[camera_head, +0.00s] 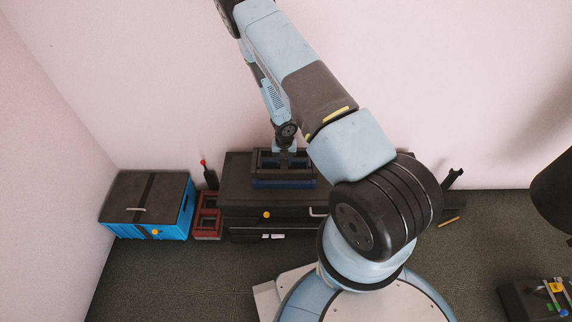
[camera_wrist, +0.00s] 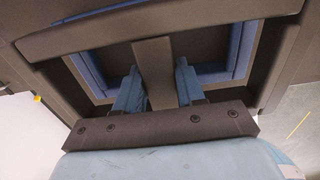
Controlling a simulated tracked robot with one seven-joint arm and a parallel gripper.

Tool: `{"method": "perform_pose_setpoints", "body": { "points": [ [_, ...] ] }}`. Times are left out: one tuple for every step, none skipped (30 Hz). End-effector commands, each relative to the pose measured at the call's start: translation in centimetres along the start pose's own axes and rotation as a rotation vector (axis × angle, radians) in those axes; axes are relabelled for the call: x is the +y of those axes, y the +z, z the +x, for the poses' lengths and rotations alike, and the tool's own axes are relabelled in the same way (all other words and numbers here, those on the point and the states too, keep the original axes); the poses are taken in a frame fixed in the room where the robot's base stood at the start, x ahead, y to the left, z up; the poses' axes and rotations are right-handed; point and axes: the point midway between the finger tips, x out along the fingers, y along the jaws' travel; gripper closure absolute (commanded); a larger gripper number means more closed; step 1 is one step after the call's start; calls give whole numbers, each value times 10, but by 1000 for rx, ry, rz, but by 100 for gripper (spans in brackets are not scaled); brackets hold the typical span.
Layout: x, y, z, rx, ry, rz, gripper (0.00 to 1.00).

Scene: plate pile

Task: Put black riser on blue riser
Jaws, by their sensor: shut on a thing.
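The black riser (camera_head: 267,172), a dark frame with a middle bar, is directly over the blue riser (camera_head: 283,184) on top of the black cabinet. In the head view they look stacked and close to aligned; I cannot tell whether a thin gap remains. My gripper (camera_head: 284,150) comes down from above and is shut on the black riser's middle bar. In the wrist view, the blue fingers (camera_wrist: 158,88) sit on both sides of that bar (camera_wrist: 153,60). The blue riser's inner edges (camera_wrist: 243,50) show through the black riser's openings. Most of the blue riser is hidden underneath.
The black cabinet (camera_head: 238,190) stands against the back wall. Left of it are a red riser (camera_head: 208,222), a dark bottle-like thing with a red tip (camera_head: 209,176), and a blue box with a dark lid (camera_head: 187,211). A small wooden stick (camera_head: 449,222) lies on the floor at right.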

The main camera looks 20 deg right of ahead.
Motion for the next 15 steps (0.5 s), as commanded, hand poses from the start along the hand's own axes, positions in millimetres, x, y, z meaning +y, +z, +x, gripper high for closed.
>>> {"method": "perform_pose_setpoints", "body": {
  "points": [
    [0,-1,6,2,-1,1,100],
    [0,-2,10,3,-1,0,100],
    [0,-1,15,2,-1,0,100],
    [0,-1,18,2,-1,0,100],
    [0,-1,21,2,-1,0,100],
    [0,-1,24,1,-1,1,100],
    [0,-1,26,1,-1,0,100],
    [0,-1,26,0,0,0,100],
    [0,-1,27,0,0,0,100],
    [0,0,27,0,0,0,100],
    [0,0,26,0,0,0,100],
    [0,-1,26,0,0,1,100],
    [0,-1,26,0,0,1,100],
    [0,-1,26,0,0,1,100],
    [0,-1,26,0,0,1,100]
  ]
}}
